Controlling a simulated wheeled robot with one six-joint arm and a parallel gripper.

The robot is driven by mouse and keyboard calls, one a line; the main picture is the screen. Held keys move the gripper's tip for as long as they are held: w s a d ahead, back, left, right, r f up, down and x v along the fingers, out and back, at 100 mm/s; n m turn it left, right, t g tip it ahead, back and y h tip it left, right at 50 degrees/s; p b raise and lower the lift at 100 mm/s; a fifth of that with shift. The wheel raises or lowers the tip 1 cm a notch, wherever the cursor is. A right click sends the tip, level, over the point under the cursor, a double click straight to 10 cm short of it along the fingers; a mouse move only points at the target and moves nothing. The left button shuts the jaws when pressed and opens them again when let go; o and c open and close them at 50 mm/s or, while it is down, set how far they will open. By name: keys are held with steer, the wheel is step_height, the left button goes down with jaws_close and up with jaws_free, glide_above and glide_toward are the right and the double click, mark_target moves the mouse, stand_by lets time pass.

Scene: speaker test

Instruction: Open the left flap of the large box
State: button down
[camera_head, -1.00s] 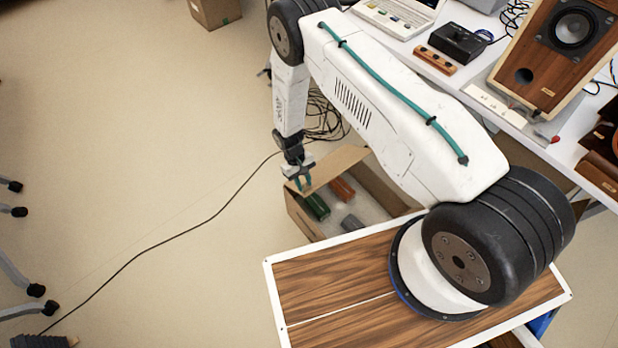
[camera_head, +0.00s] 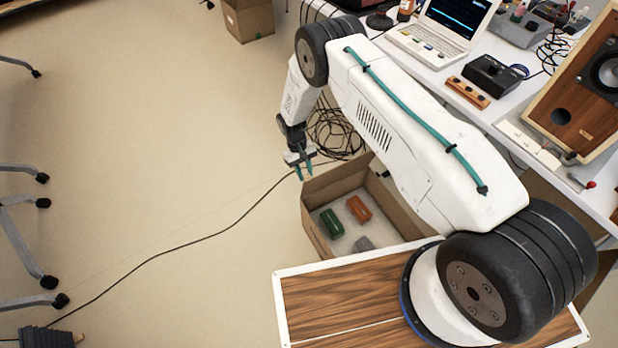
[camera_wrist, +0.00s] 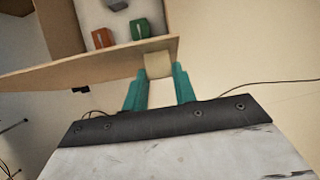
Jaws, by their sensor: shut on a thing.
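The large box (camera_head: 313,232) is a brown cardboard carton on the floor, with its top open. Its flap (camera_head: 336,181) on the far-left side stands up along the edge; in the wrist view the flap (camera_wrist: 95,66) is a long brown strip seen nearly edge-on. My gripper (camera_head: 303,172) is at the far-left corner of the box. In the wrist view, my gripper's (camera_wrist: 158,80) teal fingers are on either side of a pale tab (camera_wrist: 158,65) at the flap's end, shut on it. How deep the grip is cannot be seen.
Inside the box lie a green block (camera_head: 331,223), an orange block (camera_head: 359,208) and a grey piece (camera_head: 363,243). Black cables (camera_head: 335,133) lie behind it. A desk (camera_head: 420,65) with electronics is at right. The floor at left is mostly clear.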

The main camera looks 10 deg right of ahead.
steer(key=shift+w+a+f, duration=0.25)
steer(key=shift+w+f, duration=0.05)
steer(key=shift+w, duration=0.3)
steer(key=shift+w+a+f, duration=0.2)
steer(key=shift+w+f, duration=0.1)
steer(key=shift+w, duration=0.3)
steer(key=shift+w+a+f, duration=0.1)
steer(key=shift+w+f, duration=0.05)
steer(key=shift+w, duration=0.2)
stand_by(0.6)
steer(key=c, duration=1.1)
jaws_free()
steer(key=shift+w, duration=0.1)
steer(key=shift+r, duration=0.2)
steer(key=v, duration=0.7)
steer(key=shift+w+a+r, duration=0.1)
steer(key=shift+w+r, duration=0.05)
steer(key=shift+r, duration=0.1)
